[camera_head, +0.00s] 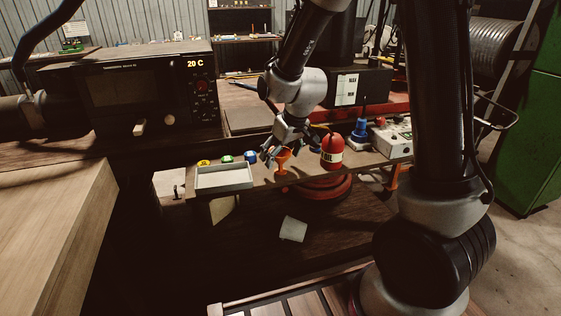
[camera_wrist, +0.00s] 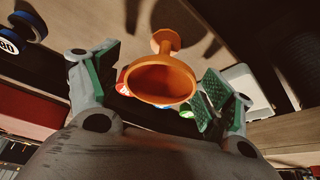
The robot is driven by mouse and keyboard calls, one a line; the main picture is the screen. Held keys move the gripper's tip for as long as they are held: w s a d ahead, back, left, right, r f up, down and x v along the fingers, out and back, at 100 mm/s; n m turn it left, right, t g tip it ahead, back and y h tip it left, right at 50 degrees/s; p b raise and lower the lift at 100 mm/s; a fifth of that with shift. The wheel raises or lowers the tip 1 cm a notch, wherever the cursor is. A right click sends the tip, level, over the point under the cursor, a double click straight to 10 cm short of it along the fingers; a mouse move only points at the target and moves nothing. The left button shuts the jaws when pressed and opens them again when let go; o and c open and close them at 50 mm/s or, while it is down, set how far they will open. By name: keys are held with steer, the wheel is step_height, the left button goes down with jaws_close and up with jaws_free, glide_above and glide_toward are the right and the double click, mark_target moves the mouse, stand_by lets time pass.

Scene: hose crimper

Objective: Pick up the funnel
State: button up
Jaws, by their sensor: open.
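The orange funnel (camera_head: 282,160) stands on the narrow wooden shelf, just left of the red oil can (camera_head: 332,151). In the wrist view the funnel (camera_wrist: 163,77) shows its wide mouth towards the camera, with its narrower foot farther off on the wood. My gripper (camera_head: 275,155) is open at the funnel. In the wrist view its green-padded fingers (camera_wrist: 155,82) stand on both sides of the funnel's mouth, with a visible gap on the left. I cannot tell if the right finger touches it.
A pale tray (camera_head: 224,187) sits left of the funnel, with yellow, green and blue round items behind it. The red can stands close on the right, then a blue item (camera_head: 358,133) and a white control box (camera_head: 392,139). A machine with a "20 C" display (camera_head: 128,92) stands behind left.

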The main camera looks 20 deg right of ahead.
steer(key=c, duration=1)
steer(key=shift+c, duration=0.2)
steer(key=shift+r, duration=0.1)
